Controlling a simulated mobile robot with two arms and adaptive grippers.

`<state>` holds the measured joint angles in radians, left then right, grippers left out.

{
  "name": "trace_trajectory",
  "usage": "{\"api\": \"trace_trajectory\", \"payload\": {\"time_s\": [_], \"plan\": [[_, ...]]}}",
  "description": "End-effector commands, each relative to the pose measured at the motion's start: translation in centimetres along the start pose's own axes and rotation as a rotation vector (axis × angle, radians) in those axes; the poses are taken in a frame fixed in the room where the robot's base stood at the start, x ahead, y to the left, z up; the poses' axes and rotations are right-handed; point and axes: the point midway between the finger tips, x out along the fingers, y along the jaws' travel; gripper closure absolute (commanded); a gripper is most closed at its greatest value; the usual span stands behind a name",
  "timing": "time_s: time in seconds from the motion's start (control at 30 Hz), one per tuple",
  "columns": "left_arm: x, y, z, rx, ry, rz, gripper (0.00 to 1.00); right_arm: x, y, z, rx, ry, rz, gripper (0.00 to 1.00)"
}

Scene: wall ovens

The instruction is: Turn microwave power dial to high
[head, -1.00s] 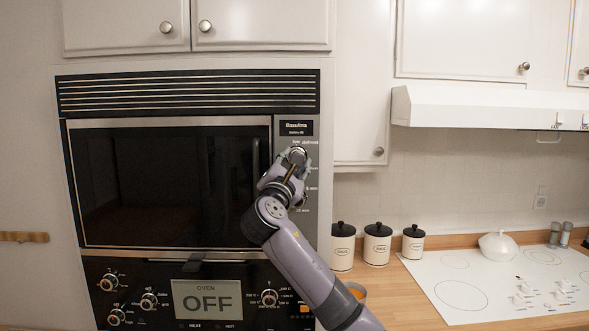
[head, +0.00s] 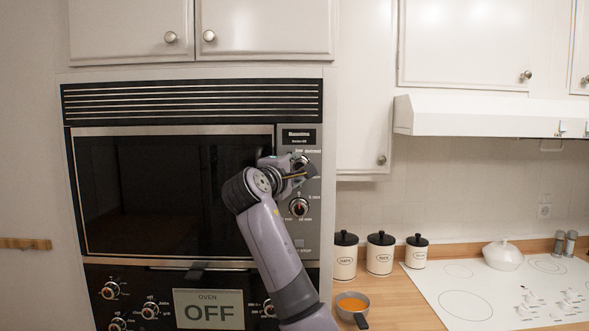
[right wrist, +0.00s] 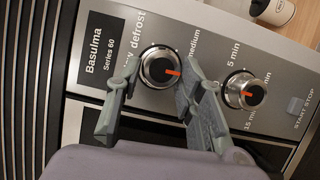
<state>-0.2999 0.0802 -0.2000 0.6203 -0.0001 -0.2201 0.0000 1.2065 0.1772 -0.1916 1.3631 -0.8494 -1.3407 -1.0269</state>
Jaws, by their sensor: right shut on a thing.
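The microwave power dial (right wrist: 158,68) is a round metal knob with a red pointer mark, at the upper left of the panel in the right wrist view. Labels "defrost" and "medium" are printed around it. The red mark points to the picture's right, past "medium", towards the finger that covers the panel there. My right gripper (right wrist: 150,95) is shut on the power dial, with one finger on each side of it. In the head view my right gripper (head: 301,168) covers most of the dial. My left gripper is out of view.
The timer dial (right wrist: 245,91) sits close beside the power dial, below it in the head view. The microwave door (head: 165,190) is closed, with the oven display (head: 208,311) reading OFF beneath. Canisters (head: 381,254) and a small pan (head: 352,304) stand on the counter at right.

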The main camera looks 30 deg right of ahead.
Motion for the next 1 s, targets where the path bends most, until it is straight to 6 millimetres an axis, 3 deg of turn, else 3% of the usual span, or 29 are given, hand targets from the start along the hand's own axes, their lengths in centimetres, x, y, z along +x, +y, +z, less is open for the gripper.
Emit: {"api": "trace_trajectory", "payload": {"time_s": [0.67,0.7,1.0], "plan": [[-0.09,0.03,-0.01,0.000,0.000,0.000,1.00,0.05,-0.14,0.02,0.061,-0.002,-0.030,0.93],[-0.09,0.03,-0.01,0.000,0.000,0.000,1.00,0.05,-0.14,0.03,0.061,-0.002,-0.030,0.65],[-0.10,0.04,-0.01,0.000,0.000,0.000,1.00,0.03,-0.04,0.02,0.060,-0.001,-0.028,0.45]]}}
